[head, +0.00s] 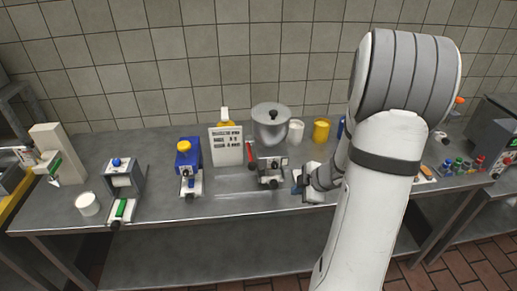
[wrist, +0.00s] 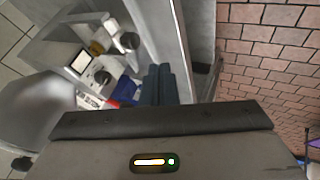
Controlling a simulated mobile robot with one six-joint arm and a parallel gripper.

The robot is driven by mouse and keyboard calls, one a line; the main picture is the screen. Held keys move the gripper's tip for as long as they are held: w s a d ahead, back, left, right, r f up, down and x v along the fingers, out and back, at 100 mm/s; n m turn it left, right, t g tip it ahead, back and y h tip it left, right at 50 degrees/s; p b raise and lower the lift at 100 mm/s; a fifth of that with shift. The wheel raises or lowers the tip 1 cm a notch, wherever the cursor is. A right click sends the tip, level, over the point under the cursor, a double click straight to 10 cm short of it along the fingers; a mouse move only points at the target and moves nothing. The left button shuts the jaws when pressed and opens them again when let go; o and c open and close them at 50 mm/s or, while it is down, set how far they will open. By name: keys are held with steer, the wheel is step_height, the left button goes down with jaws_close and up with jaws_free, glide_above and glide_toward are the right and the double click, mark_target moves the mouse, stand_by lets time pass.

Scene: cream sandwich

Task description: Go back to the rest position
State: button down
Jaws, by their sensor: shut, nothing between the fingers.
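My gripper (head: 299,188) is near the front edge of the steel table (head: 240,205) in the head view, just right of a small grey and white device (head: 270,172). In the wrist view its dark fingers (wrist: 160,80) are together with nothing between them. My arm rises at the right of the head view and hides part of the table behind it.
A steel pot (head: 271,125), a white cup (head: 296,131) and a yellow cup (head: 321,131) stand at the back. A sign (head: 226,146), a blue device (head: 188,165) and another white cup (head: 87,204) stand further left. Small coloured items (head: 462,165) lie at right.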

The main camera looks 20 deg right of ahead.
step_height(320, 180, up, 12)
steer(key=m+t+h+b, duration=0.1)
steer(key=m+h+b, duration=0.1)
steer(key=m+h, duration=0.55)
steer(key=s+a+r+m+g+y+b, duration=0.1)
steer(key=s+a+m+g+y, duration=0.3)
steer(key=s+a, duration=1.1)
steer(key=s+m, duration=0.1)
steer(key=m, duration=0.2)
steer(key=shift+s+r+b, duration=0.3)
steer(key=shift+s+r, duration=0.05)
steer(key=shift+s, duration=0.05)
